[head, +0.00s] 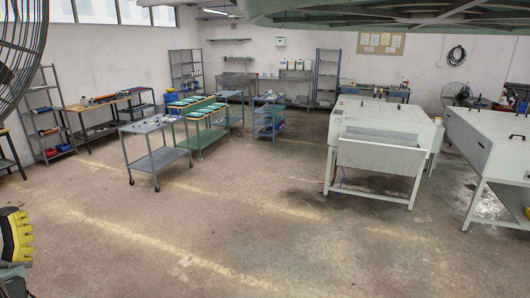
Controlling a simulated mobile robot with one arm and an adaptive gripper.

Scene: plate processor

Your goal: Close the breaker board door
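I cannot make out a breaker board or its door for certain in the head view. A small pale box (281,41) hangs on the back wall, but it is too small to tell what it is or whether it has a door. My gripper is not seen in this view.
Two white machines (376,158) (485,150) stand at the right. Metal carts (160,160) (205,137) stand left of centre, with benches and shelves along the walls. A fan cage (20,45) and a yellow ridged thing (16,238) are at the left edge. The front floor is clear.

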